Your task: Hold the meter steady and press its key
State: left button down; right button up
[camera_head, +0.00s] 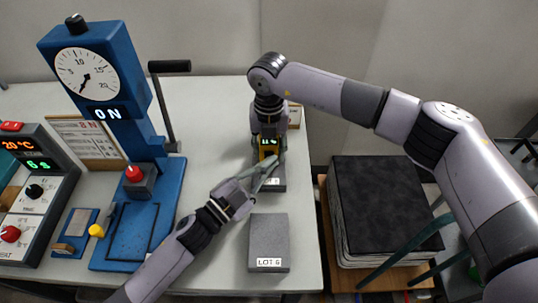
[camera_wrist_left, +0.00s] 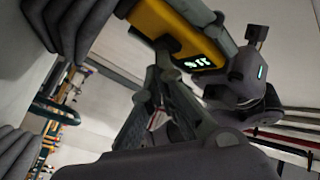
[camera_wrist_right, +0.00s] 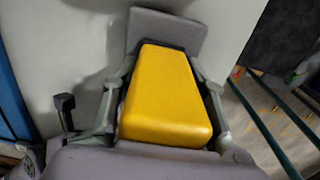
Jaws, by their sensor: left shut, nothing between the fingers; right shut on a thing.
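The yellow meter (camera_head: 268,153) has a lit display and stands at the grey block with a LOT label (camera_head: 274,184). My right gripper (camera_head: 268,142) comes from above and is shut on the meter. In the right wrist view the meter's yellow back (camera_wrist_right: 166,95) sits between the right fingers (camera_wrist_right: 160,92). My left gripper (camera_head: 268,172) is shut and empty, its tips close to the meter's lower front. In the left wrist view the closed tips (camera_wrist_left: 163,62) are just beside the meter (camera_wrist_left: 180,28) and its display. I cannot tell whether they touch the key; the key is hidden.
A second grey block labelled LOT 6 (camera_head: 269,235) lies nearer the front edge. A blue press with a dial (camera_head: 88,72) and a control box (camera_head: 33,190) stand at left. A black-topped stack (camera_head: 385,205) is right of the table.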

pick_arm(q)
jog(key=shift+s, duration=0.6)
jog(key=shift+s, duration=2.55)
pick_arm(e)
jog(key=o, duration=1.4)
